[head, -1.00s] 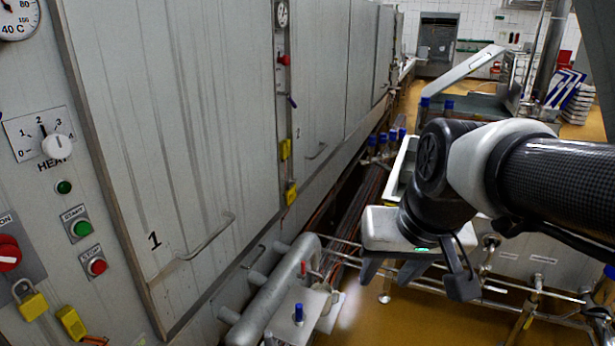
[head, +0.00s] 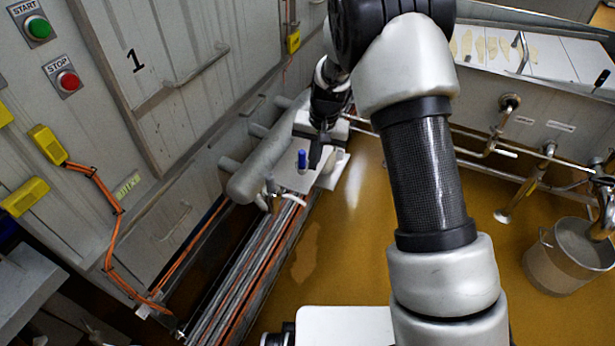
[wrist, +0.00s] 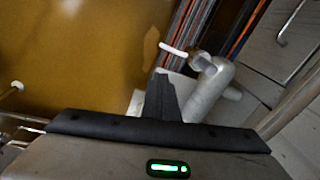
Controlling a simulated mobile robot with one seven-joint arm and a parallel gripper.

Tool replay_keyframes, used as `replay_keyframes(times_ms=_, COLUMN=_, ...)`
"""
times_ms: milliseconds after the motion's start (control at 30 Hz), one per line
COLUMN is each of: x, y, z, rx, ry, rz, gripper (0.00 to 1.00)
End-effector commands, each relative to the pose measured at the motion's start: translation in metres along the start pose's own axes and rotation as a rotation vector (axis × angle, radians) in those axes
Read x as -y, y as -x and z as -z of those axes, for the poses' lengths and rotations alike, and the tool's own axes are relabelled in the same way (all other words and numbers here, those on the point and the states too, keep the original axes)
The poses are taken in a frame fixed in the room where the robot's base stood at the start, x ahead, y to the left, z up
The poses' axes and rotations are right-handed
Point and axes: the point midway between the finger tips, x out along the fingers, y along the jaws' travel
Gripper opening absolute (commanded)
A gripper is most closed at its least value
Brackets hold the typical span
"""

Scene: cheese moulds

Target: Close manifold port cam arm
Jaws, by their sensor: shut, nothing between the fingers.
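The manifold (head: 262,160) is a thick grey pipe with stub ports along the cabinet's foot; it also shows in the wrist view (wrist: 211,90). A pale curved lever (wrist: 173,49), which looks like the cam arm, sticks out from the fitting (wrist: 200,61) at the manifold's end. My gripper (head: 315,160) is shut and empty, pointing down just right of the manifold. In the wrist view its fingertips (wrist: 163,75) are beside the fitting, apart from the lever.
A blue-capped post (head: 302,160) stands on a pale plate (head: 290,178) by my fingers. Pipes and orange cables (head: 250,270) run along the floor below. A steel bucket (head: 570,258) stands at the right. The brown floor (head: 335,240) between is open.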

Motion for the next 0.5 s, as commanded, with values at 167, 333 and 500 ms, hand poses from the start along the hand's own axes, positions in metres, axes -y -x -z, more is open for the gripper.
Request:
replay_keyframes(times_ms=167, x=-0.001, y=-0.032, z=-0.001, rx=0.003, ry=0.001, rz=-0.002, gripper=0.0)
replay_keyframes(times_ms=333, x=-0.001, y=-0.07, z=-0.002, rx=0.003, ry=0.002, rz=-0.002, gripper=0.0)
replay_keyframes(times_ms=500, x=0.002, y=-0.101, z=-0.004, rx=0.003, ry=0.003, rz=0.0, gripper=0.0)
